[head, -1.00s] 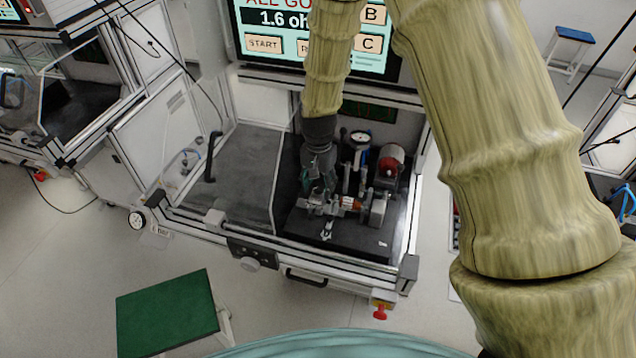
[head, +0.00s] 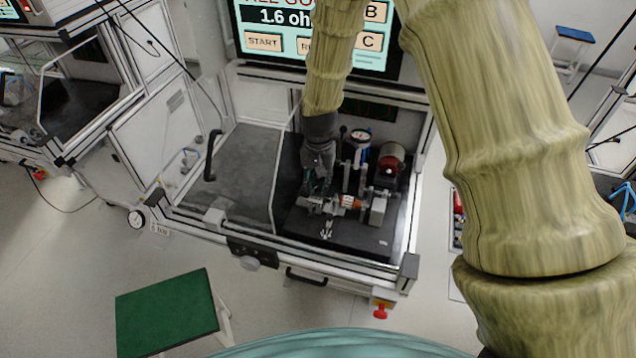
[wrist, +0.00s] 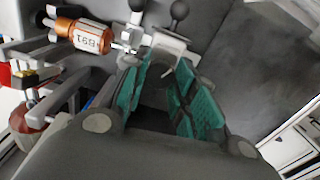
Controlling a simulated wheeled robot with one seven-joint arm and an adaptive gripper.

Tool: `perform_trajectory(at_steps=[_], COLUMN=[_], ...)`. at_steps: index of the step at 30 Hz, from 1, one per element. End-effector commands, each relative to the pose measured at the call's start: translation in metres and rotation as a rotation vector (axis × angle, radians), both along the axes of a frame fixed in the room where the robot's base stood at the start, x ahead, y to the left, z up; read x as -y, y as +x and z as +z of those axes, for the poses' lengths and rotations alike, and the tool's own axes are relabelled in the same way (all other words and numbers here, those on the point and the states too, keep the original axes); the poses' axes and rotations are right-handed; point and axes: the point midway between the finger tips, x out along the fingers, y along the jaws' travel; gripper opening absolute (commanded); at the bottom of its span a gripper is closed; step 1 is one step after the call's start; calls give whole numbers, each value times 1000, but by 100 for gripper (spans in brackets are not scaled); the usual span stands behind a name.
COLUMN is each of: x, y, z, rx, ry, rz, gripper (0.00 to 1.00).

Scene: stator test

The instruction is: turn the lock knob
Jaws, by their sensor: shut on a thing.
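My gripper (head: 316,194) reaches down into the test bench at the left end of the clamping fixture. In the wrist view its teal-padded fingers (wrist: 163,82) point at a pale metal block (wrist: 172,44) of the fixture. They are shut on a small grey part between the tips, which appears to be the lock knob; the fingers mostly hide it. A copper-wound part labelled B91 (wrist: 86,36) lies in the fixture beside the fingers; it also shows in the head view (head: 349,202).
Two dark ball-ended levers (wrist: 179,10) stand close beyond the fingertips. The grey bench floor (head: 241,177) to the left is clear. A screen (head: 290,30) hangs above.

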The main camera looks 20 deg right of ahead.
Motion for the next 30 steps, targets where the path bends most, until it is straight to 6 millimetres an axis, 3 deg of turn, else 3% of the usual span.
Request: perform_trajectory(at_steps=[30], x=[0], y=[1], z=[1], rx=[3], ry=[1], rz=[954], gripper=[4])
